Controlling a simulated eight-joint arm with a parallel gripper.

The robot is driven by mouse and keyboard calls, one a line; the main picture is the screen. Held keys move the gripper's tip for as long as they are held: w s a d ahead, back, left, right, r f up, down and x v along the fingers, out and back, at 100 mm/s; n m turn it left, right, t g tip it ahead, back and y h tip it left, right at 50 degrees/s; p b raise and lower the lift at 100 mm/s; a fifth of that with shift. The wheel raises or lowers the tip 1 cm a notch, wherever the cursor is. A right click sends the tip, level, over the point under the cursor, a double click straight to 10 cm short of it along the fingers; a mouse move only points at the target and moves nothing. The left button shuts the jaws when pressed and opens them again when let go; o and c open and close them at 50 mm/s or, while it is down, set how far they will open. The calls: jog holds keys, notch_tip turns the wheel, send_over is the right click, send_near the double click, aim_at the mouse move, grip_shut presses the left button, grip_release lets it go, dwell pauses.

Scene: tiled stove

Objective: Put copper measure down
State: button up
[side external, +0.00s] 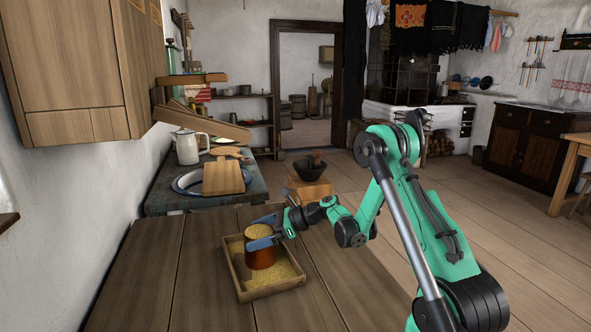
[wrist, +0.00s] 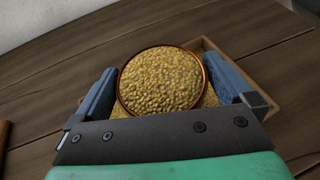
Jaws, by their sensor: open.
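The copper measure (side external: 260,254) is a round copper cup filled to near its rim with yellow grain. It stands upright in a shallow wooden tray (side external: 239,284) that has more grain spread over its bottom. In the wrist view the measure (wrist: 160,80) shows from above between the two blue fingers. My gripper (side external: 262,231) is open, with one finger on each side of the measure near its rim. In the wrist view my gripper (wrist: 165,90) shows a small gap at the right finger; contact at the left finger is hard to tell.
The tray sits on a plank table (side external: 190,280) with bare wood around it. Behind stands a darker counter with a cutting board (side external: 223,177), a metal platter (side external: 187,182) and a white enamel jug (side external: 187,147). A dark mortar (side external: 307,169) stands on a wooden block further back.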

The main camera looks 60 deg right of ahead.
jog(key=v, duration=0.4)
jog(key=shift+s+d+r, duration=0.15)
jog(key=shift+s+d, duration=0.05)
jog(key=shift+s, duration=0.05)
jog(key=shift+s+r, duration=0.15)
jog(key=shift+s, duration=0.05)
jog(key=s+a+r+n+g+h, duration=0.2)
jog(key=a+n, duration=0.7)
jog(key=n, duration=0.6)
jog(key=s+a+r+n+g+h, duration=0.2)
jog(key=s+a+r+n+h, duration=0.2)
jog(key=a+n, duration=0.5)
jog(key=s+n, duration=0.1)
jog(key=n, duration=0.5)
jog(key=shift+s+a+h, duration=0.25)
jog(key=shift+s+h, duration=0.05)
jog(key=shift+s, duration=0.05)
